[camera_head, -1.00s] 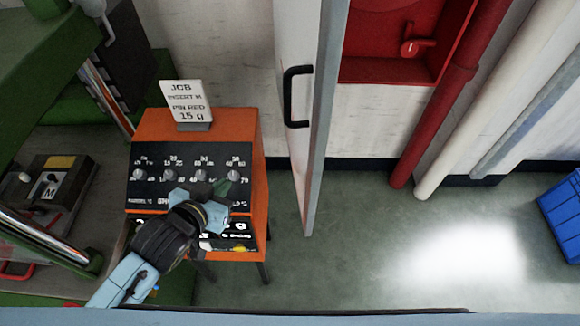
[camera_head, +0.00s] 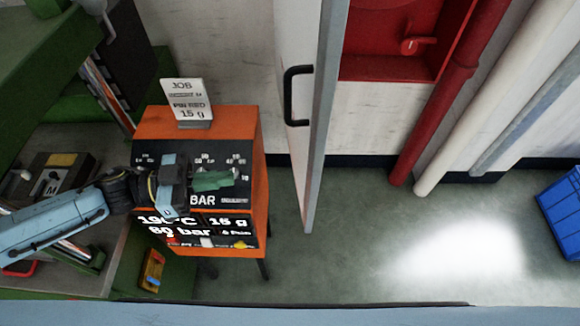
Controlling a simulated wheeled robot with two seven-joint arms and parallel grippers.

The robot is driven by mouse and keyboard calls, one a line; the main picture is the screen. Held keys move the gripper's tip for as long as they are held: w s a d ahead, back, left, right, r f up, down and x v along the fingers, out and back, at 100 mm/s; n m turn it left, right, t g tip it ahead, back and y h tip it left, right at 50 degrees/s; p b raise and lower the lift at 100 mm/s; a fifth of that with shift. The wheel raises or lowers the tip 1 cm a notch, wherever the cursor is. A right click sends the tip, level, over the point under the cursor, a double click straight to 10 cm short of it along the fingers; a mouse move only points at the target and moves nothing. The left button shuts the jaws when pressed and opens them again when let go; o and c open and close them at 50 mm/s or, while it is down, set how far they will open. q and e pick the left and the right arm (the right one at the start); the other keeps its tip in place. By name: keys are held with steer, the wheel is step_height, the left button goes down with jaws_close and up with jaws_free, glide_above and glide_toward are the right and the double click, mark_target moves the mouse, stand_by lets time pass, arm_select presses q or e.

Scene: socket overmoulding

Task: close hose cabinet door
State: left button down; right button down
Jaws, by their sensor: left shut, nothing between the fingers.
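The hose cabinet door (camera_head: 300,140) stands wide open, a white panel seen nearly edge-on with a grey edge and a black bar handle (camera_head: 291,95) on its left face. The red hose cabinet (camera_head: 392,66) is on the wall to the right of the door, its inside exposed, with a red valve lever (camera_head: 418,44) in it. My left gripper (camera_head: 228,180) is shut and empty, in front of the orange control box, pointing right toward the door. A clear gap separates it from the door and handle. My right gripper is not in view.
The orange control box (camera_head: 262,150) with a job card (camera_head: 187,101) stands left of the door. A green machine (camera_head: 35,110) fills the left side. Red pipe (camera_head: 437,115) and white pipe (camera_head: 490,95) run right of the cabinet. A blue crate (camera_head: 562,215) is far right. Floor between is clear.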

mark_target(307, 169)
arm_select(q)
steer(key=d+p, duration=0.1)
steer(key=d, duration=0.3)
steer(key=w+d+p, duration=0.1)
steer(key=d, duration=0.3)
steer(key=w+d, duration=0.1)
steer(key=d, duration=0.3)
steer(key=shift+d+r+p, duration=0.1)
steer(key=shift+d+p, duration=0.05)
steer(key=shift+p, duration=0.25)
steer(key=shift+d, duration=0.6)
steer(key=shift+w, duration=0.1)
